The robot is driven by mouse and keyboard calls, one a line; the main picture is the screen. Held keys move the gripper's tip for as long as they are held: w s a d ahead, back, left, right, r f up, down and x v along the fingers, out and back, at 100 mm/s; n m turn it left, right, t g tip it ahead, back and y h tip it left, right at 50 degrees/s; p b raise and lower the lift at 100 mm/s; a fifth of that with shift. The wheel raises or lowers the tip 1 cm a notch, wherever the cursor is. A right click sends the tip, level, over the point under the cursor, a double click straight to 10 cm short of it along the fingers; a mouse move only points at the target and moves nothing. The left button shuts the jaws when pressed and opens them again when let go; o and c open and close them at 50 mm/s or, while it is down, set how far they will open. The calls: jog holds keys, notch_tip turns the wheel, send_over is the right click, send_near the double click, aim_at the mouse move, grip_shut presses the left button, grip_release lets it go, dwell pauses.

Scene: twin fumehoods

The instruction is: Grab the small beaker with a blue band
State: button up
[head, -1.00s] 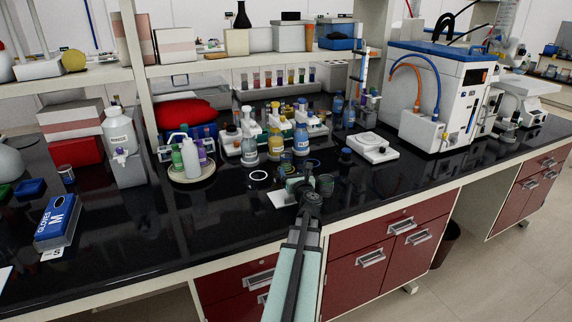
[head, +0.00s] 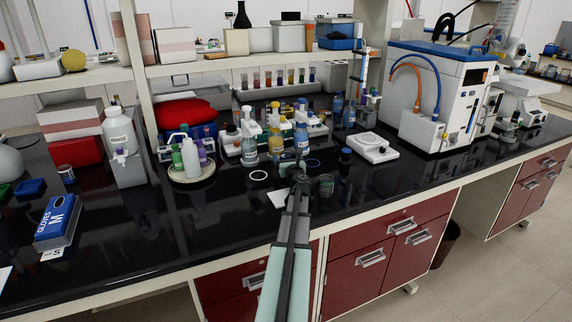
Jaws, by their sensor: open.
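The small beaker with a blue band (head: 313,162) stands on the black bench, in front of the reagent bottles. Only its blue ring shows clearly; its glass body is hard to make out. My gripper (head: 294,164) is over the bench, just left of the blue ring in the picture. It is open and appears empty. Its fingers are small and dark, and I cannot tell whether they touch the beaker.
A white-banded ring (head: 258,175) is to the left, and a green-banded beaker (head: 326,185) is close right of my wrist. Bottles with blue and orange liquid (head: 301,141) stand behind. A white hotplate (head: 374,147) is to the right. The bench front is mostly clear.

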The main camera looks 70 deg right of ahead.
jog(key=c, duration=1.2)
